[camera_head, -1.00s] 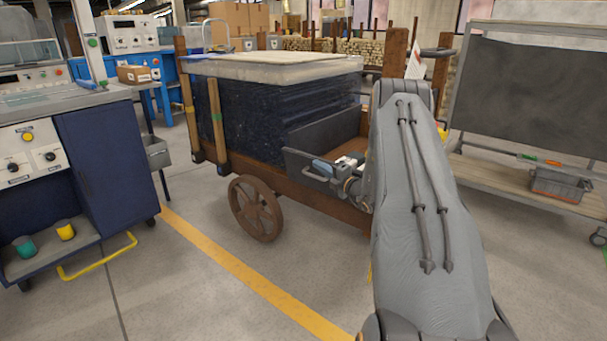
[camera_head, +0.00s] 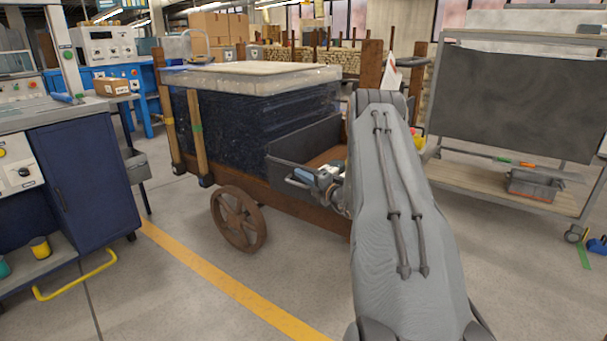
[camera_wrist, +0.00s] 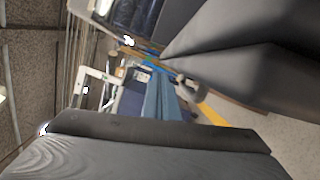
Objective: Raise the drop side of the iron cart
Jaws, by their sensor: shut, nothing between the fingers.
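The iron cart (camera_head: 225,178) stands in the middle of the head view, with a brown bed and spoked wheels. A dark grey drop side (camera_head: 284,170) shows at the near side of its open end, tilted or standing; its exact angle is hard to tell. My gripper (camera_head: 303,178) is shut and empty, at the outer face of this panel. Whether it touches the panel is unclear. My forearm hides the right part of the panel and cart. In the wrist view, a large dark surface fills the upper right, probably the drop side.
A dark, wrapped stack (camera_head: 245,120) fills the cart's left part. A blue cabinet (camera_head: 85,180) with a yellow rail stands at left. A wheeled rack (camera_head: 520,100) with a dark board stands at right. A yellow line crosses the clear floor in front.

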